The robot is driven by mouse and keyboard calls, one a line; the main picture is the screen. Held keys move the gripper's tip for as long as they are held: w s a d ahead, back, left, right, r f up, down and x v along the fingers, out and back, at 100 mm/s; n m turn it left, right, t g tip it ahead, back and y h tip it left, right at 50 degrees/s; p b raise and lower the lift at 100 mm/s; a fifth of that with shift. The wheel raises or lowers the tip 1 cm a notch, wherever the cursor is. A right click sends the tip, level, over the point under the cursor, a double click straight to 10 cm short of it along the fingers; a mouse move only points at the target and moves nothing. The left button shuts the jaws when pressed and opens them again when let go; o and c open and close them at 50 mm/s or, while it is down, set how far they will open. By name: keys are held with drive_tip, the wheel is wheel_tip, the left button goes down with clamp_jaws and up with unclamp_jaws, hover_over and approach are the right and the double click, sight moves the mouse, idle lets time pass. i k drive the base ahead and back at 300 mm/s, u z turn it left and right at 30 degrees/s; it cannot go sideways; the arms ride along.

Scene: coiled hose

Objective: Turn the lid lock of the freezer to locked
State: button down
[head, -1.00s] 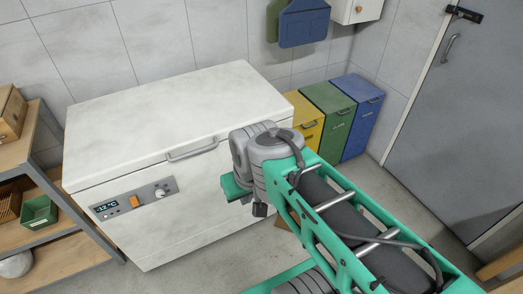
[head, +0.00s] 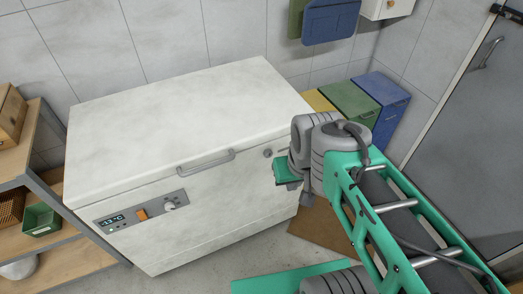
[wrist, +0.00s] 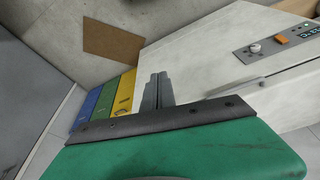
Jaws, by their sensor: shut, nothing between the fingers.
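The white chest freezer (head: 220,203) stands with its lid (head: 180,110) closed. A small round grey lid lock (head: 268,153) is on the upper front, right of the lid handle (head: 206,162). Whether it is turned to locked is too small to tell. My gripper shows in the wrist view (wrist: 158,77), with its two grey fingers together and nothing between them. In the head view its green body is just right of the lock, by the freezer's right end, and the fingers are not clearly seen. I cannot make out the lock in the wrist view.
The control panel (head: 140,212) has a display, orange switch and knob. Yellow, green and blue bins (head: 378,107) stand right of the freezer. A wooden shelf (head: 40,245) is close on the left. A brown mat (head: 325,232) lies on the floor.

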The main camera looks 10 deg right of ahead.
sight(268, 154)
drive_tip(key=u, duration=0.55)
drive_tip(key=k, duration=1.3)
drive_tip(key=u, duration=0.45)
drive_tip(key=i, duration=0.95)
drive_tip(key=u, duration=0.5)
